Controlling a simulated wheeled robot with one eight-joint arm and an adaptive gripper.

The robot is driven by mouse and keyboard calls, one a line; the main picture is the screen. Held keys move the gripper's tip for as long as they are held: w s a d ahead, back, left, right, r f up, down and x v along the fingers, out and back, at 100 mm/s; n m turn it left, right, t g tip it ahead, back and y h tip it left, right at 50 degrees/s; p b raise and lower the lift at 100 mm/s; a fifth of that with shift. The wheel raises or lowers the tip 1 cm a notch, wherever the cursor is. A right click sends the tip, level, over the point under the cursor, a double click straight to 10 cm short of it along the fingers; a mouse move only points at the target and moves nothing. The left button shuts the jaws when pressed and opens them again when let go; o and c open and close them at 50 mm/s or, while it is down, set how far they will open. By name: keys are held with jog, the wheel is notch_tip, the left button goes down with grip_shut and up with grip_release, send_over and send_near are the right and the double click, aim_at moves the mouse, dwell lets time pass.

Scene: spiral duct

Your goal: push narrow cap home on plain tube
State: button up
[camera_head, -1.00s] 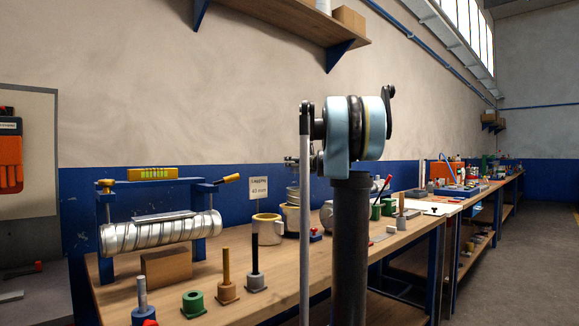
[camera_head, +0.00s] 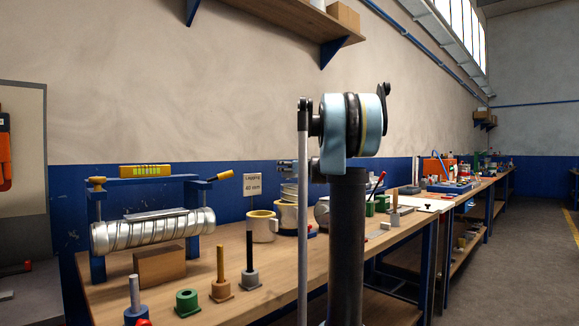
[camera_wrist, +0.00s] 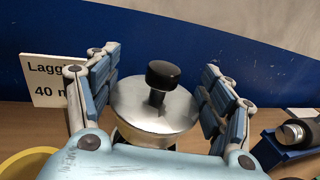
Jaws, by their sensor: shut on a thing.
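In the wrist view, a shiny round metal cap (camera_wrist: 150,117) with a black knob (camera_wrist: 163,76) sits between the blue-padded fingers of my gripper (camera_wrist: 157,108). The fingers are shut on it, one on each side. What lies beneath the cap is mostly hidden by it and by my gripper body, so I cannot tell how far it is seated on a tube. In the head view, my arm hides most of my gripper, and a silver stack (camera_head: 289,190) shows beside it above a cream-coloured ring (camera_head: 285,215).
A spiral duct (camera_head: 150,231) lies in a blue clamp frame at the left. A cream cup-like piece (camera_head: 262,227) stands by the "Lagging 40 mm" sign (camera_head: 252,185). Several pegs with collars (camera_head: 221,275) stand in front. A blue holder (camera_wrist: 285,145) is right of my gripper.

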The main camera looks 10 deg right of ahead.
jog(key=shift+d+f, duration=0.1)
jog(key=shift+f, duration=1.05)
jog(key=shift+f, duration=1.95)
dwell(1.1)
jog(key=o, duration=1.2)
jog(key=shift+s+d, duration=0.1)
jog(key=shift+s, duration=0.05)
jog(key=v, duration=1.1)
jog(key=shift+s, duration=0.3)
jog(key=shift+d+f, duration=0.1)
jog(key=shift+f, duration=0.05)
